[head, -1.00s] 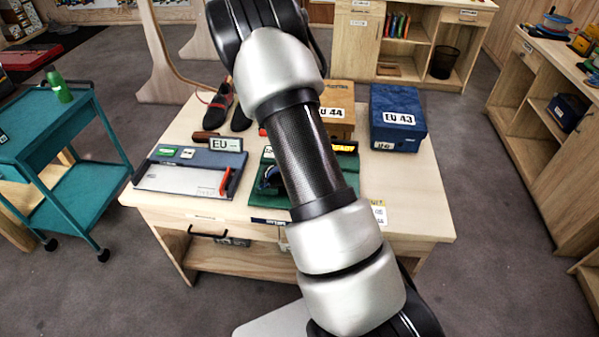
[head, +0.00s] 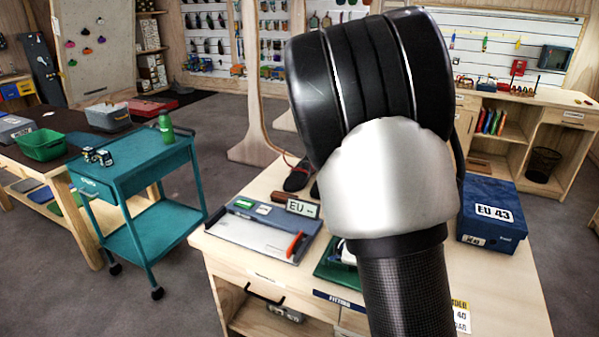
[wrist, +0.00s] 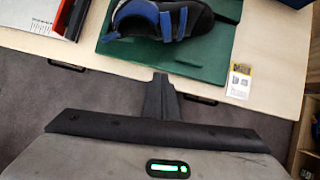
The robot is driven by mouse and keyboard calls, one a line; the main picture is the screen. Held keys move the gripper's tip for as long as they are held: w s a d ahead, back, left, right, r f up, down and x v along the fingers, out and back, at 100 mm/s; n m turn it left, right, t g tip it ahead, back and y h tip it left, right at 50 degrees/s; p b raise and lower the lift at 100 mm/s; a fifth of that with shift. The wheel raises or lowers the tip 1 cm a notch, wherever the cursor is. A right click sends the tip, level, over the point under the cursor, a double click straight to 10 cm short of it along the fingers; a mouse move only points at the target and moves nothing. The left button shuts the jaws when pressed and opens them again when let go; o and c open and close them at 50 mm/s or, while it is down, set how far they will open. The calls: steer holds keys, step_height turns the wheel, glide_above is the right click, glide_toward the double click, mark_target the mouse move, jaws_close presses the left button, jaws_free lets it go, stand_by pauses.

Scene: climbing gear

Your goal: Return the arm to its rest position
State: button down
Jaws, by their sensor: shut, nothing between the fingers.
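My arm (head: 390,190) rises close in front of the head camera, its black joint and silver link covering the middle right of the head view. My gripper (wrist: 160,80) shows only in the wrist view, with its fingers together and empty. It hangs above the front edge of the wooden table (head: 500,300), apart from what lies there. In the wrist view a black and blue climbing shoe (wrist: 165,22) lies on a green mat (wrist: 205,60) beyond the fingertips. My arm hides most of that mat in the head view.
A blue box marked EU 43 (head: 490,215) stands at the table's right. A grey-blue tray (head: 262,232) with a size sign lies at its left. A teal cart (head: 135,170) holding a green bottle (head: 166,127) stands left. Open floor lies between the cart and the back wall.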

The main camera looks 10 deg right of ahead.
steer(key=s+a+r+m+p, duration=0.1)
steer(key=s+r+m+p, duration=0.15)
steer(key=r+m, duration=0.6)
steer(key=s+a+r+m+p, duration=0.1)
steer(key=s+a+r+m, duration=0.15)
steer(key=r+m, duration=0.6)
steer(key=s+a+r+m+y+p, duration=0.1)
steer(key=s+a+r+m+y, duration=0.1)
steer(key=s+a+r+m, duration=0.6)
steer(key=s+r+m, duration=0.4)
steer(key=s+m, duration=0.1)
steer(key=s, duration=0.1)
steer(key=shift+m+t+y+p, duration=0.3)
steer(key=shift+m+y+p, duration=0.1)
steer(key=shift+a+r, duration=0.1)
